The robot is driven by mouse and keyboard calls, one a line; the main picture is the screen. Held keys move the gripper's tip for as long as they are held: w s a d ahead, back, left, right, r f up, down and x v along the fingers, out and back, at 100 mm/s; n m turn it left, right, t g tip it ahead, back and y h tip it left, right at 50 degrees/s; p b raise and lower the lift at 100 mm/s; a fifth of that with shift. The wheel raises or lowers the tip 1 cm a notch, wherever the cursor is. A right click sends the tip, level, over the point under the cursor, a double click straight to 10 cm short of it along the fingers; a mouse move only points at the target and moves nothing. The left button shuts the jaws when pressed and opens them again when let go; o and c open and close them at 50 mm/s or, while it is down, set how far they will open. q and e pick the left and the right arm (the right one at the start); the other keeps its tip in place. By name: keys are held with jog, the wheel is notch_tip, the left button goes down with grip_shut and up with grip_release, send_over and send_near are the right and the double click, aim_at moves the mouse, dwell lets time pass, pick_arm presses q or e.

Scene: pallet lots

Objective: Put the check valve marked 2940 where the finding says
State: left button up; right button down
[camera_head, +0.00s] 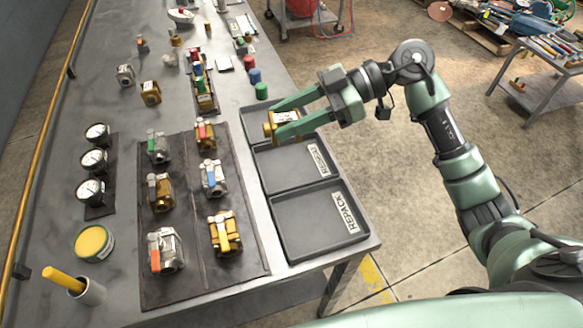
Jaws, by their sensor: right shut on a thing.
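My right gripper (276,122) comes in from the right, shut on a brass valve (269,126) with a white label too small to read. It holds the valve over the far and middle trays; I cannot tell how high. Three grey trays stand in a row at the table's right edge: a far tray (248,113), its label not visible; a middle tray (268,176) with an unclear label (318,158); and a near tray (300,235) labelled REPACK (344,212). All visible tray floors look empty. My left gripper is not in view.
A dark mat (190,278) left of the trays carries several valves with coloured handles. Three gauges (93,160), a yellow-topped tin (94,243) and a cup (88,290) stand further left. Loose fittings and coloured cylinders (261,91) are farther back. A side table (545,70) stands right.

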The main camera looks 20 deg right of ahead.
notch_tip(320, 180, up, 6)
jog(key=w+d+n+g+b, duration=0.1)
jog(key=w+d, duration=0.1)
send_over(296, 166)
jog(key=shift+g, duration=0.3)
notch_tip(296, 166, down, 14)
jog(key=shift+w+r, duration=0.1)
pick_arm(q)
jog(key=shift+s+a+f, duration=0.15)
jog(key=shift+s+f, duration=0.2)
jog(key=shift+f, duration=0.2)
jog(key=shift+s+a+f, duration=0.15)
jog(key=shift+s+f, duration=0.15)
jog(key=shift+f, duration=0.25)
pick_arm(e)
jog(key=shift+f, duration=2.65)
jog(key=shift+f, duration=0.1)
jog(key=c, duration=0.8)
grip_release()
jog(key=shift+o, duration=0.2)
